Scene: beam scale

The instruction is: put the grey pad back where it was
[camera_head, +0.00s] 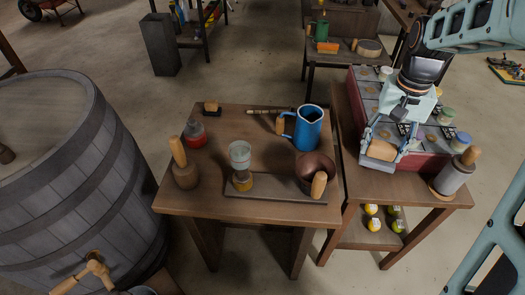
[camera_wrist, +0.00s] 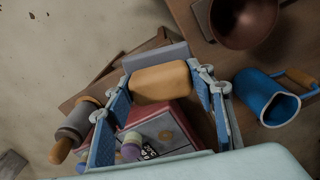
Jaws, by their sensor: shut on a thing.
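My gripper (camera_head: 383,150) is shut on a block with a tan wooden grip (camera_head: 381,150), held over the front of the right-hand side table. In the wrist view the tan grip (camera_wrist: 160,81) lies between the two blue fingers (camera_wrist: 164,92). A flat grey slab (camera_wrist: 157,57) shows along its far side; this looks like the grey pad. Its underside is hidden, and I cannot tell how high it is above the table. A similar small dark pad with a wooden knob (camera_head: 211,107) stands at the back left of the main table.
The main table (camera_head: 225,208) holds a blue jug (camera_head: 308,130), a dark copper pot (camera_head: 315,172), a glass jar (camera_head: 240,155), a red-based flask (camera_head: 195,135) and a wooden-handled tool (camera_head: 185,172). A red case (camera_head: 413,155) with jars and a grey cylinder (camera_head: 453,178) crowd the side table.

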